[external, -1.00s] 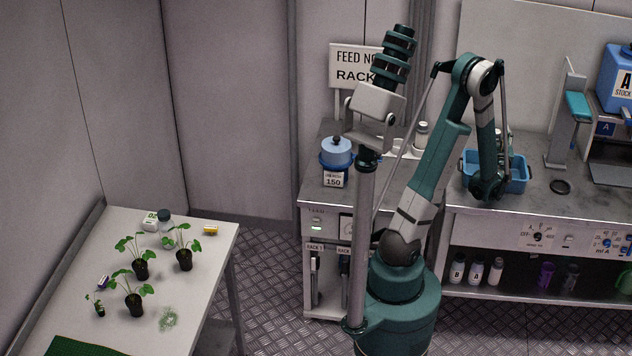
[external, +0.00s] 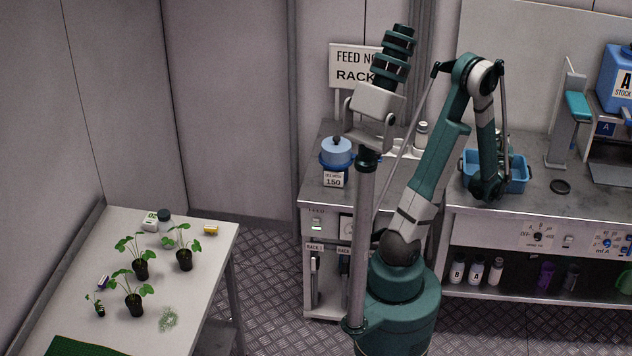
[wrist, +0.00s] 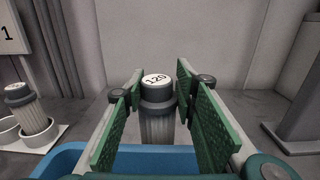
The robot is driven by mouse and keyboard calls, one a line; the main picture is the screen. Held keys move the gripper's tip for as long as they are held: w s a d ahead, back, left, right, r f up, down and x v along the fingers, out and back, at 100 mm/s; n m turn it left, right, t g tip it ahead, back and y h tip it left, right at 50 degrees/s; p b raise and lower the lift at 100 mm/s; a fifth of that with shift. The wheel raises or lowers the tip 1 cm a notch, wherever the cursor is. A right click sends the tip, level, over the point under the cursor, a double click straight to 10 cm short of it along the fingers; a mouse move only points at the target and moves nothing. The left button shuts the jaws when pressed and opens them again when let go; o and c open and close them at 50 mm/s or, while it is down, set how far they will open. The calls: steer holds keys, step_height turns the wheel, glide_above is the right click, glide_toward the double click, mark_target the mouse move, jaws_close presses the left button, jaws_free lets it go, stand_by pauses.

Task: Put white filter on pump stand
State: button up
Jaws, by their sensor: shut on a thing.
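In the wrist view my gripper (wrist: 157,108) has its two green pads on either side of a ribbed grey-white filter (wrist: 156,82). The filter is upright, with a grey collar and a white top marked 120. My gripper is shut on it. The lower part of the filter is hidden behind the blue tub's rim (wrist: 70,158). At the left of the wrist view, a white stand (wrist: 42,143) has round cups. A second filter with a grey collar (wrist: 20,96) stands in one cup. In the external view my arm hides most of the gripper and the held filter.
The blue tub (external: 517,181) is on the bench beneath my wrist. The white stand (external: 398,153) is left of it, partly behind my arm. A blue-lidded pot (external: 337,152) stands farther left. A grey post (wrist: 304,110) rises at the right of the wrist view.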

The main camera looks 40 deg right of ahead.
steer(key=shift+r, duration=0.15)
steer(key=shift+r+p, duration=1.5)
steer(key=shift+r, duration=3.35)
steer(key=shift+w, duration=0.15)
